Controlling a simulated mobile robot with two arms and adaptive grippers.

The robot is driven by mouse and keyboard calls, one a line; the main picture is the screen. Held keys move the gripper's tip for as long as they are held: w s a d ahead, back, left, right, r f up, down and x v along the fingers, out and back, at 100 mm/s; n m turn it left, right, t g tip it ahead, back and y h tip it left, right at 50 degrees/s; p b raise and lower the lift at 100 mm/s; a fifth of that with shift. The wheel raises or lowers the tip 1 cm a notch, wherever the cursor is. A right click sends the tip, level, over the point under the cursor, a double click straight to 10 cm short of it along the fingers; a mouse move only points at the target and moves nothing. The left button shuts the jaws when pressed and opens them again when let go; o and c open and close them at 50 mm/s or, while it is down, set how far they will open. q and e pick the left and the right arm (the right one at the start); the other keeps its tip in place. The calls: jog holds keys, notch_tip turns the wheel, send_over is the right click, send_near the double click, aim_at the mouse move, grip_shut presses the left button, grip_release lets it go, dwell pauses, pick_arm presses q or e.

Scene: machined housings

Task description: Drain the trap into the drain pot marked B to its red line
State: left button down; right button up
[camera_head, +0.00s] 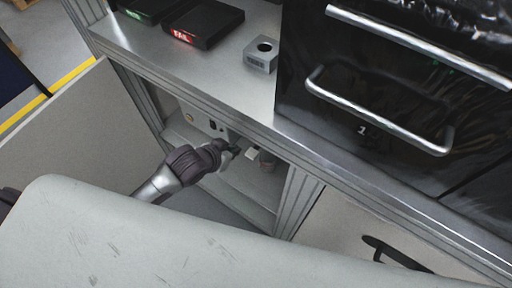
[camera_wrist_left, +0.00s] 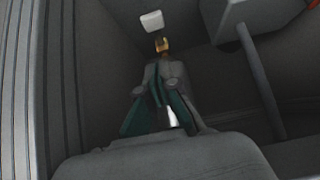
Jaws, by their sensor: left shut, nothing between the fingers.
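My left gripper (camera_head: 236,150) reaches into the open compartment under the bench. In the left wrist view its fingers (camera_wrist_left: 162,72) are shut and hold nothing. Just beyond the fingertips is a small brass fitting (camera_wrist_left: 161,44) with a white lever or tab (camera_wrist_left: 151,21) above it; I cannot tell whether the fingers touch it. The white piece also shows beside the gripper in the head view (camera_head: 252,154). A small reddish part (camera_head: 267,161) sits to its right. I cannot make out the trap's body, a pot marked B or a red line. My right gripper is out of view.
A grey box (camera_wrist_left: 238,18) and a slanting grey bar (camera_wrist_left: 265,80) stand right of the fingers. The open door panel (camera_head: 75,135) is left of my arm. On the bench are a FAIL tray (camera_head: 205,22), a green-lit tray (camera_head: 150,8) and a machined block (camera_head: 261,56).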

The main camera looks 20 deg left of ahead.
pick_arm(q)
send_over(253, 150)
jog(key=s, duration=0.3)
notch_tip(253, 150, down, 6)
jog(key=f, duration=0.1)
jog(key=shift+w+a+f, duration=0.1)
jog(key=shift+a+f, duration=0.1)
jog(key=shift+f, duration=0.35)
jog(key=shift+w+a+f, duration=0.1)
jog(key=shift+a+f, duration=0.1)
jog(key=shift+f, duration=0.35)
jog(key=shift+f+b, duration=0.3)
jog(key=shift+f, duration=0.55)
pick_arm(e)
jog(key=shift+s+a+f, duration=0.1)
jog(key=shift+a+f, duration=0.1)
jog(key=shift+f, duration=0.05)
